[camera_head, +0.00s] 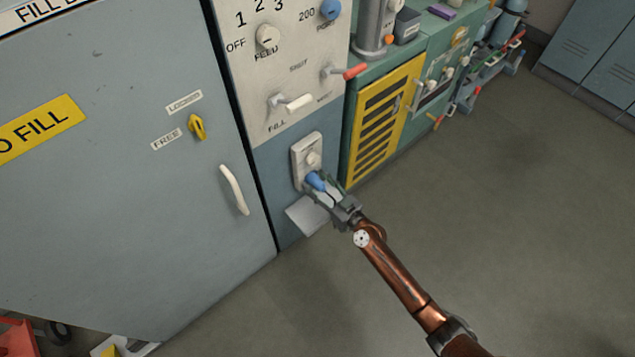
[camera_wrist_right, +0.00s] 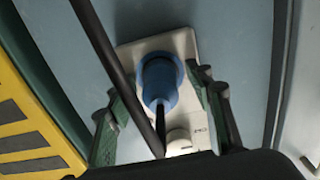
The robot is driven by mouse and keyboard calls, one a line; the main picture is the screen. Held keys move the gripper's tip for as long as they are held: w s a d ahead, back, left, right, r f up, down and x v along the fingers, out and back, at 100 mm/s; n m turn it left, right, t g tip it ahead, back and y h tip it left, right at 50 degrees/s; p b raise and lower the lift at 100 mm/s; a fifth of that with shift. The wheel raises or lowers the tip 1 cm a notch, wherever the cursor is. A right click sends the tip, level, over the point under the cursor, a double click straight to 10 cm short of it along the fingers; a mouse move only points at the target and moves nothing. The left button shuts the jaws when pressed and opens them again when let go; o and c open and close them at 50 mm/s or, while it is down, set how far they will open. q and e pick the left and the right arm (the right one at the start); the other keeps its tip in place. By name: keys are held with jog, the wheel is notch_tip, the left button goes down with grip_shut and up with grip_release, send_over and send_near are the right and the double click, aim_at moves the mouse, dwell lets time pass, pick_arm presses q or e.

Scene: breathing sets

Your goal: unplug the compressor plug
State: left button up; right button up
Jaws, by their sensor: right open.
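The blue plug (camera_head: 315,181) sits in the lower part of the pale outlet plate (camera_head: 301,150), low on the blue-grey panel. In the right wrist view the plug (camera_wrist_right: 159,80) is seated against the plate (camera_wrist_right: 185,43), with a dark lead running from it. My right gripper (camera_head: 328,187) is at the plug, partly covering it in the head view. In the wrist view its fingers (camera_wrist_right: 157,95) are open, one on each side of the plug, with visible gaps. My left gripper is not in view.
A round pale knob (camera_wrist_right: 178,139) is on the same plate. A yellow louvered grille (camera_head: 384,122) stands close to the right. A grey door with a white handle (camera_head: 234,190) is to the left. Valve levers (camera_head: 298,103) project above. The floor at right is clear.

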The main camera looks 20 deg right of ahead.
aim_at(323, 189)
dwell(0.3)
jog(key=shift+c, duration=0.5)
grip_shut()
jog(key=shift+v, duration=3)
